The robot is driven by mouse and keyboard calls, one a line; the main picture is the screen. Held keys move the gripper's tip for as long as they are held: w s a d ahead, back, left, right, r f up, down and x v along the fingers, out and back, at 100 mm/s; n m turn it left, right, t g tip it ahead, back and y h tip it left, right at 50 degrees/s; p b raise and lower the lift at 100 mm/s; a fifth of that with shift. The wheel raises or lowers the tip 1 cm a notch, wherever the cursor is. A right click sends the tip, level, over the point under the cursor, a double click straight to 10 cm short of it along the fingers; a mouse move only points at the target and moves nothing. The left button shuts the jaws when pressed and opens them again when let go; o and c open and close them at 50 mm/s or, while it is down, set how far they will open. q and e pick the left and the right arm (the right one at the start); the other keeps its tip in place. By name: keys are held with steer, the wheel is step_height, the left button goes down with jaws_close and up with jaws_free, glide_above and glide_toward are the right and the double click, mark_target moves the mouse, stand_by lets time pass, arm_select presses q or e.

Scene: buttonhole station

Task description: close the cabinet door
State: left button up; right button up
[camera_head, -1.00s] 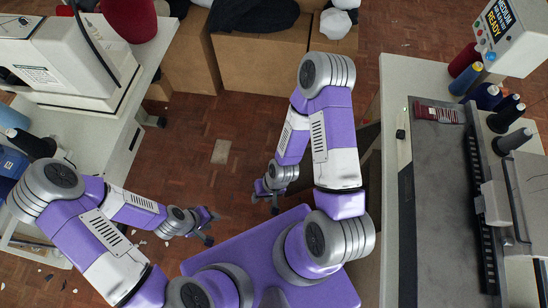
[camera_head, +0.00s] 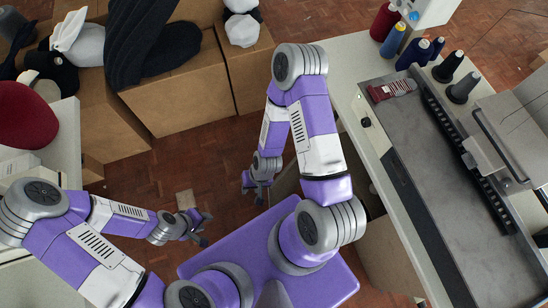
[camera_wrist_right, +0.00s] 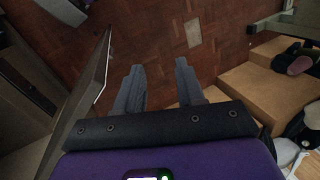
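The cabinet door (camera_wrist_right: 92,82) shows in the right wrist view as a thin panel, seen nearly edge-on and standing open, left of my right gripper (camera_wrist_right: 160,80). The dim cabinet interior lies further left. My right gripper also shows in the head view (camera_head: 255,190); its two fingers are apart with only floor between them, and they do not visibly touch the door. In the head view my right arm hides most of the cabinet front under the right-hand table. My left gripper (camera_head: 205,228) is open and empty over the floor.
The right-hand table (camera_head: 350,75) carries a grey machine (camera_head: 520,130), thread spools (camera_head: 448,66) and a red item (camera_head: 392,90). Cardboard boxes (camera_head: 185,95) with dark cloth and caps stand at the back left. Bare brick-patterned floor (camera_head: 140,195) lies between boxes and arms.

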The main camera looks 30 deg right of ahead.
steer(key=w+d+f+m+h+b, duration=0.2)
steer(key=w+d+f+m+b, duration=0.15)
steer(key=f+m, duration=0.35)
steer(key=w+d+f+m+g+h+b, duration=0.1)
steer(key=w+d+f+m+h+b, duration=0.15)
steer(key=f+m+b, duration=0.4)
steer(key=w+d+f+m+h+b, duration=0.25)
steer(key=f+m, duration=0.25)
steer(key=f, duration=0.4)
steer(key=s+f+m+g+b, duration=0.1)
steer(key=s+f+m+b, duration=0.1)
steer(key=f, duration=0.2)
steer(key=s+f+m+g+b, duration=0.1)
steer(key=f+m+b, duration=0.1)
steer(key=f, duration=0.3)
steer(key=s+d+f+m+g+y+b, duration=0.1)
steer(key=s+f+m+b, duration=0.1)
steer(key=f+m+b, duration=0.1)
steer(key=shift+s+f+g, duration=0.3)
steer(key=shift+f, duration=0.5)
jaws_close()
